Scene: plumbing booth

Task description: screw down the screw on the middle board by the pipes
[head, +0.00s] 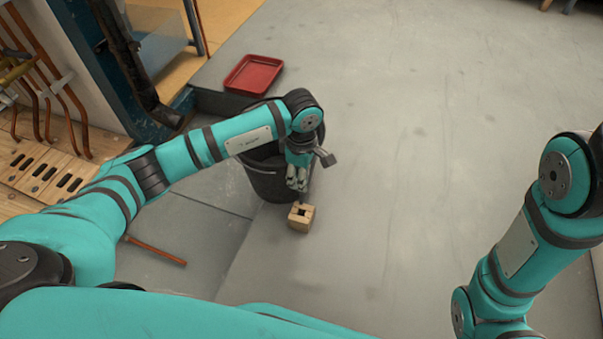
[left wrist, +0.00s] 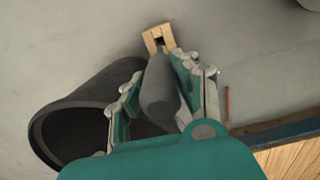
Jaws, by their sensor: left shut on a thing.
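My left gripper (head: 297,183) hangs over the floor just above a small wooden block (head: 301,216) with a square hole in its top. In the left wrist view, the left gripper (left wrist: 158,72) is shut on a dark grey rounded handle (left wrist: 158,92), and the wooden block (left wrist: 158,38) lies beyond its tips. The handle's far end is hidden. Wooden boards (head: 72,168) with dark slots stand at the left edge, by the copper pipes (head: 45,45). I cannot make out a screw on them. My right arm shows at the right, but its gripper is out of view.
A black bucket (head: 262,180) stands right beside the left gripper and block. A red tray (head: 253,75) lies behind it. A thin brown rod (head: 157,250) lies on the floor below the boards. A blue post (head: 95,60) rises near the pipes. The floor to the right is clear.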

